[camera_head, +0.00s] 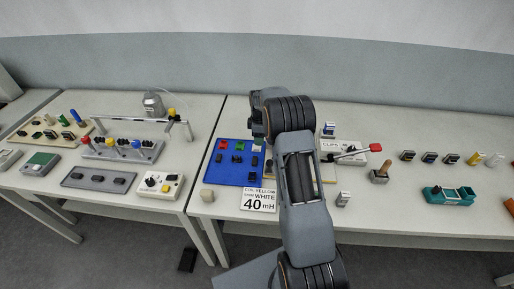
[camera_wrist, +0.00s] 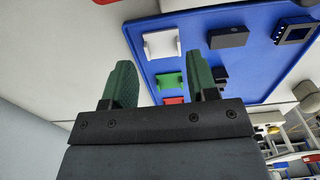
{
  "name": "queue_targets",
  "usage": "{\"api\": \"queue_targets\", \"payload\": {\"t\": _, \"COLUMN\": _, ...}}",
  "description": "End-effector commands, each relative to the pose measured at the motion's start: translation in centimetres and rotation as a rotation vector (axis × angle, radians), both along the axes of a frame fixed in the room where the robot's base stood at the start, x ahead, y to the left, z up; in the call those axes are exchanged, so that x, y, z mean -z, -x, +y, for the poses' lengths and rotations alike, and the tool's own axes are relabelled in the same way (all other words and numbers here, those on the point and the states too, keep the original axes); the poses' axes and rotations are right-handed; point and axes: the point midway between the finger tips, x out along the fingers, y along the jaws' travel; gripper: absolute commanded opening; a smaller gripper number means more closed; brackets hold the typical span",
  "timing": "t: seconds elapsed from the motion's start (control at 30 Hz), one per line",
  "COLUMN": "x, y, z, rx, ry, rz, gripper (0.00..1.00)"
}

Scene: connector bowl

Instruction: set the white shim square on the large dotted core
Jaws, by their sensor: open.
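My gripper (camera_wrist: 159,62) is open and empty, its green fingers apart. In the wrist view the white shim (camera_wrist: 162,43) lies on the blue tray (camera_wrist: 262,84), just beyond the gap between the fingertips; I see no contact. A green shim (camera_wrist: 168,80) and a red shim (camera_wrist: 175,101) lie in the same row. Black parts (camera_wrist: 229,37) lie beside that row. In the head view the gripper (camera_head: 257,128) is over the back right of the blue tray (camera_head: 231,178), and my arm hides part of that area. Which part is the large dotted core I cannot tell; no dots are readable.
A card (camera_head: 258,200) reading yellow coil, white shim, 40 mH lies in front of the tray. A lever device with a red knob (camera_head: 375,147) stands right of my arm. A teal holder (camera_head: 448,195) is farther right. A cream block (camera_head: 207,195) stands front left.

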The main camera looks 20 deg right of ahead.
Motion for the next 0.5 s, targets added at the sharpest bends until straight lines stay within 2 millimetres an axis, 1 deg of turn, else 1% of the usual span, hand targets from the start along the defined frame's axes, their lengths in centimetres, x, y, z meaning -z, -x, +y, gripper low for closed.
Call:
{"api": "queue_targets", "payload": {"t": 0.3, "x": 3.9, "y": 0.1, "z": 0.3, "rx": 0.0, "ry": -0.001, "rz": 0.003, "gripper": 0.53}}
{"api": "queue_targets", "payload": {"t": 0.4, "x": 4.6, "y": 0.1, "z": 0.3, "rx": 0.0, "ry": -0.001, "rz": 0.003, "gripper": 0.53}}
{"api": "queue_targets", "payload": {"t": 0.5, "x": 4.9, "y": 0.1, "z": 0.3, "rx": 0.0, "ry": 0.0, "rz": 0.002, "gripper": 0.53}}
